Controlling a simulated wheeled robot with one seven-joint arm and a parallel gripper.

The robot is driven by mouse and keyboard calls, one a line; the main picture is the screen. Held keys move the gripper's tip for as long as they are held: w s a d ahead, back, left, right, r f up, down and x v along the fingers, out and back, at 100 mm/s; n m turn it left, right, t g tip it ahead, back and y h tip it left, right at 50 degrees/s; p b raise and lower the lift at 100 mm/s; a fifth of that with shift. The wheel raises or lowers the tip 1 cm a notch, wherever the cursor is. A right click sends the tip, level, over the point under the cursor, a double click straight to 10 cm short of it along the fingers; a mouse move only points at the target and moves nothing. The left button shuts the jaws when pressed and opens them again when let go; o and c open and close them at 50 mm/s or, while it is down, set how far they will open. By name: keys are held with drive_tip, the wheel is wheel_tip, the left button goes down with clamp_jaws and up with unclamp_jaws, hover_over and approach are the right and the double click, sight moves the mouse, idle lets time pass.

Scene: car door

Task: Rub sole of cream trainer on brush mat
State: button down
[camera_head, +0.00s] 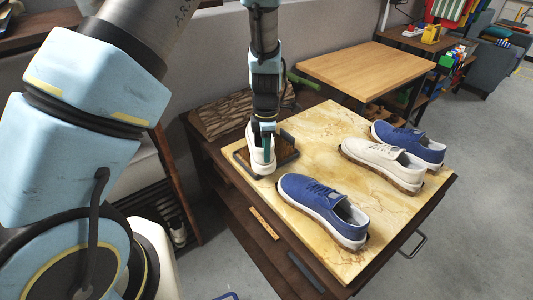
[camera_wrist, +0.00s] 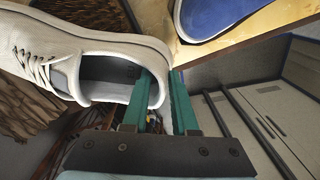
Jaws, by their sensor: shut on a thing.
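My gripper (camera_head: 266,133) is shut on the heel collar of a cream trainer (camera_head: 261,155), one green finger inside the shoe and one outside. The held trainer also fills the upper left of the wrist view (camera_wrist: 85,45), its opening facing the camera. In the head view it is at the brush mat (camera_head: 287,152), a brown pad in a dark frame at the left end of the tabletop. The shoe overlaps the mat's left part; its sole is hidden, so I cannot tell whether it touches the bristles.
A blue shoe (camera_head: 325,208), another cream shoe (camera_head: 382,163) and a second blue shoe (camera_head: 409,141) stand to the right on the yellow marbled tabletop (camera_head: 330,130). A wooden table (camera_head: 352,68) stands further back.

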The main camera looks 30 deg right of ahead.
drive_tip(key=shift+w+d+p, duration=0.15)
drive_tip(key=shift+w+d, duration=0.15)
drive_tip(key=shift+w, duration=0.5)
drive_tip(key=shift+w+d+p, duration=0.15)
drive_tip(key=shift+w+d, duration=0.1)
drive_tip(key=shift+w, duration=0.5)
drive_tip(key=shift+s+a+p, duration=0.6)
drive_tip(key=shift+s+a, duration=0.45)
drive_tip(key=shift+s, duration=1.75)
drive_tip(key=shift+w+d+p, duration=0.2)
drive_tip(key=shift+w+d, duration=0.15)
drive_tip(key=shift+w, duration=0.6)
drive_tip(key=shift+w+d+p, duration=0.15)
drive_tip(key=shift+w+d, duration=0.2)
drive_tip(key=shift+w, duration=0.6)
drive_tip(key=shift+w+d+p, duration=0.2)
drive_tip(key=shift+w+d, duration=0.15)
drive_tip(key=shift+w, duration=0.6)
